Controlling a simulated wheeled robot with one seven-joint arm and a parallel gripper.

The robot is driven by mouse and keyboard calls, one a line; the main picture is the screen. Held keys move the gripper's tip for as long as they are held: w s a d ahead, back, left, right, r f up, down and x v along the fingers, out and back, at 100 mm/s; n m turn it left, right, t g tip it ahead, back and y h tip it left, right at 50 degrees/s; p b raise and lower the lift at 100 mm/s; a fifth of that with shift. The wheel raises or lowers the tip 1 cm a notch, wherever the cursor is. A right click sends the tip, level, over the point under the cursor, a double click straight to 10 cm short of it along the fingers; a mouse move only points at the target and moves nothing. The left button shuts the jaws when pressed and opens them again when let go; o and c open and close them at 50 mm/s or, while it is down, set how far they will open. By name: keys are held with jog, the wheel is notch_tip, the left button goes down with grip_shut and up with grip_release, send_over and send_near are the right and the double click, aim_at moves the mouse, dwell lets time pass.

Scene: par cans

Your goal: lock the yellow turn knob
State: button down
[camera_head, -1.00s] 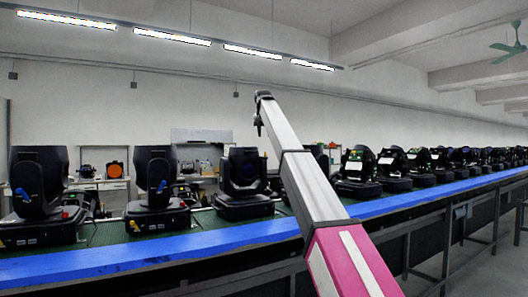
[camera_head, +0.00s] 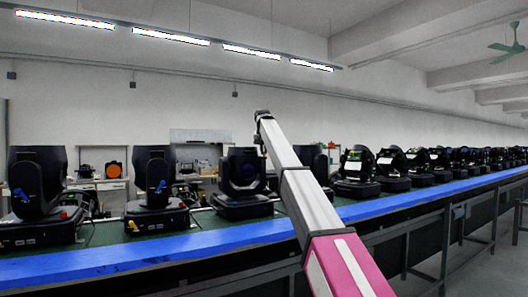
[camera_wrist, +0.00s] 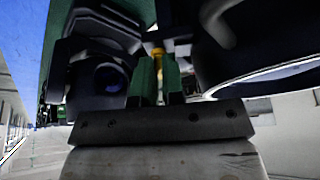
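The yellow turn knob (camera_wrist: 157,55) shows as a small yellow piece near the middle of the wrist view, among dark fixture parts. My gripper (camera_wrist: 159,80) is at the lower middle of that view, close in front of the knob and in line with it. Narrow green and dark shapes flank the line to the knob, and I cannot tell finger from background there. Whether the fingers touch the knob is unclear. In the head view my gripper is hidden behind the end of my arm, beside a black moving-head lamp (camera_head: 242,172). The knob cannot be made out there.
Black lamps (camera_head: 37,185) stand in a row on a long green bench with a blue front edge (camera_head: 120,258). Another lamp (camera_head: 155,180) stands left of the middle one. In the wrist view a dark block with a round lens (camera_wrist: 105,75) and a curved dark housing (camera_wrist: 250,50) crowd the gripper.

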dwell(0.4)
jog(key=n+y, duration=0.1)
jog(key=n, duration=0.3)
jog(key=shift+d+n+y, duration=0.3)
jog(key=shift+d+y, duration=0.05)
jog(key=shift+y, duration=0.05)
jog(key=n, duration=0.1)
jog(key=n+y, duration=0.1)
jog(key=n, duration=0.1)
jog(key=n+g, duration=0.1)
jog(key=shift+w+d+n, duration=0.2)
jog(key=shift+w+n, duration=0.05)
jog(key=shift+n, duration=0.05)
jog(key=n, duration=0.1)
jog(key=n+g, duration=0.1)
jog(key=n, duration=0.1)
jog(key=n+y, duration=0.1)
jog(key=shift+w+d+n+g, duration=0.15)
jog(key=shift+w+n+g, duration=0.15)
jog(key=shift+g, duration=0.1)
jog(key=shift+w+n+g+y, duration=0.15)
jog(key=shift+n+g, duration=0.25)
jog(key=shift+n, duration=0.65)
jog(key=shift+n+g+y, duration=0.15)
jog(key=shift+n+g, duration=0.25)
jog(key=shift+n, duration=0.65)
jog(key=c, duration=1.2)
grip_release()
jog(key=shift+d+r, duration=0.1)
jog(key=shift+r, duration=0.05)
